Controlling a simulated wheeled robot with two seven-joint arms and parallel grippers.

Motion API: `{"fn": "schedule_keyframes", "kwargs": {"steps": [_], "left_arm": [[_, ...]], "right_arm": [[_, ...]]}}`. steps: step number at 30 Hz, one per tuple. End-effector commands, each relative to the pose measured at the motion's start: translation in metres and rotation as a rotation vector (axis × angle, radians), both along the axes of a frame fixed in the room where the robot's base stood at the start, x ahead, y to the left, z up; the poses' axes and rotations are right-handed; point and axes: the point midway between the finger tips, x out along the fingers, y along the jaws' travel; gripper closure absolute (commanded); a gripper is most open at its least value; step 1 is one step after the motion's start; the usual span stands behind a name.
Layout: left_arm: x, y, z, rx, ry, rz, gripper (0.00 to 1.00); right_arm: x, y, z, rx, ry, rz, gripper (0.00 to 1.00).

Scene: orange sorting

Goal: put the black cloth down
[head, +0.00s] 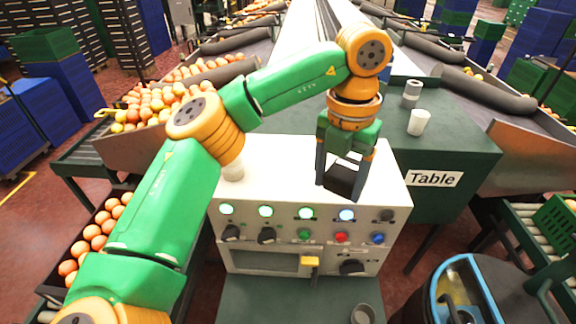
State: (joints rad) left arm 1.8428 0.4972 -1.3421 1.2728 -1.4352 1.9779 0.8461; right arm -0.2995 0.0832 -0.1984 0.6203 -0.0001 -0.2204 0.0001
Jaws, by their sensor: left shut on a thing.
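The black cloth (343,179) shows as a small dark folded piece between the fingers of my left gripper (340,187). The left gripper is shut on it and points down over the right part of the white control box's top (280,160). The cloth hangs at or close above the top surface; I cannot tell whether it touches. My left arm comes in from the left and arches over the box. My right gripper is not in view.
The box front has lit round lights (265,211), knobs and a yellow handle (310,262). A white cup (418,122) and a grey cup (411,94) stand on the green table (455,140) behind. Oranges fill a crate at left.

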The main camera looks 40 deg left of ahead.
Motion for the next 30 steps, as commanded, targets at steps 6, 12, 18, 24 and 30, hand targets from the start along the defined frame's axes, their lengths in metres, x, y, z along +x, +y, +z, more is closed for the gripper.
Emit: {"fn": "schedule_keyframes", "kwargs": {"steps": [6,12,18,24,30], "left_arm": [[0.006,-0.002,0.031,-0.001,0.000,0.466,1.00],[0.017,0.032,0.018,-0.002,0.008,0.559,1.00],[0.035,0.094,-0.013,0.002,0.010,0.556,1.00],[0.045,0.121,-0.051,0.001,0.005,0.549,1.00],[0.047,0.133,-0.082,0.004,0.008,0.546,1.00]], "right_arm": [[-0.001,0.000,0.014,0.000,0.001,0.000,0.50],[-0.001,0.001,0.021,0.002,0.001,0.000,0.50],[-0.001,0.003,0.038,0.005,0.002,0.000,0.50],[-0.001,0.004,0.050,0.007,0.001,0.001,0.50],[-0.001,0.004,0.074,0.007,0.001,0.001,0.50]]}}
